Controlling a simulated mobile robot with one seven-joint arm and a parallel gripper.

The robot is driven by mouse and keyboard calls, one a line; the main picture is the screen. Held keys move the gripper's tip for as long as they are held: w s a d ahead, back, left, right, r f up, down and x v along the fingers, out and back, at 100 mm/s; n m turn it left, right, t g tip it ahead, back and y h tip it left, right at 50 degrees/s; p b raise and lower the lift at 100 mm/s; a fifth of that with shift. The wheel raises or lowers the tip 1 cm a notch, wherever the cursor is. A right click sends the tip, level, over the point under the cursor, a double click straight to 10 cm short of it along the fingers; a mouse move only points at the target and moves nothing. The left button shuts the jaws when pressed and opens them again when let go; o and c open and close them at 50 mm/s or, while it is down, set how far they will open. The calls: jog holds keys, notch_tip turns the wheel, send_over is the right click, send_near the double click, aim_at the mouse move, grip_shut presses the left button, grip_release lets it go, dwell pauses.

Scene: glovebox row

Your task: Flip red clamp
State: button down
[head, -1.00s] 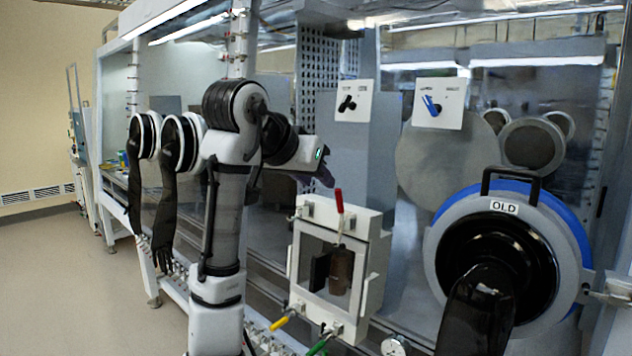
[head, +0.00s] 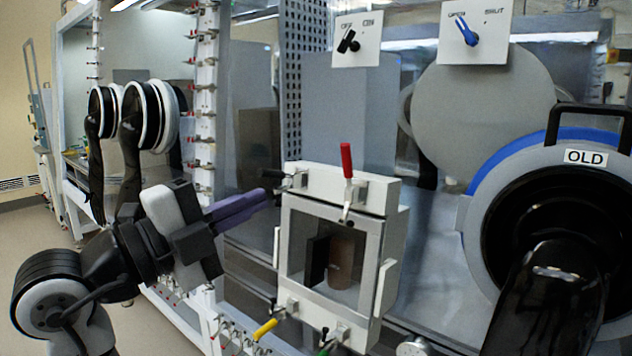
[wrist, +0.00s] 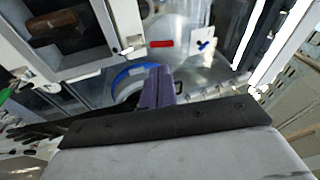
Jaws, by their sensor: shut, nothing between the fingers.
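The red clamp (head: 346,161) stands with its handle upright on the top edge of the white framed hatch (head: 395,238). In the wrist view the red handle (wrist: 161,44) shows beyond my fingers, apart from them. My gripper (head: 268,194) has purple fingers that are shut and empty. In the head view the fingertips are left of the red clamp, near the hatch's upper left corner and a black-handled clamp (head: 270,174). I cannot tell whether the fingertips touch that black handle. The purple fingers also show in the wrist view (wrist: 158,82).
A yellow-handled clamp (head: 265,329) and a partly cut-off green one (head: 327,348) sit along the hatch's lower edge. A large round port labelled OLD (head: 585,157) with a black glove is at right. Two switch panels, black (head: 357,38) and blue (head: 475,32), are above.

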jog(key=s+m, duration=0.1)
jog(key=m, duration=0.1)
jog(key=p, duration=0.5)
send_near(343, 160)
jog(key=shift+h, duration=0.3)
jog(key=x, duration=0.5)
jog(key=shift+w+d, duration=0.2)
jog(key=shift+w+d+p, duration=0.4)
jog(key=shift+w+d, duration=0.1)
jog(key=shift+w+d+r+n+g+y+p, duration=0.4)
jog(key=shift+w+r+g+y, duration=0.4)
jog(key=shift+y, duration=0.4)
jog(key=shift+d, duration=0.15)
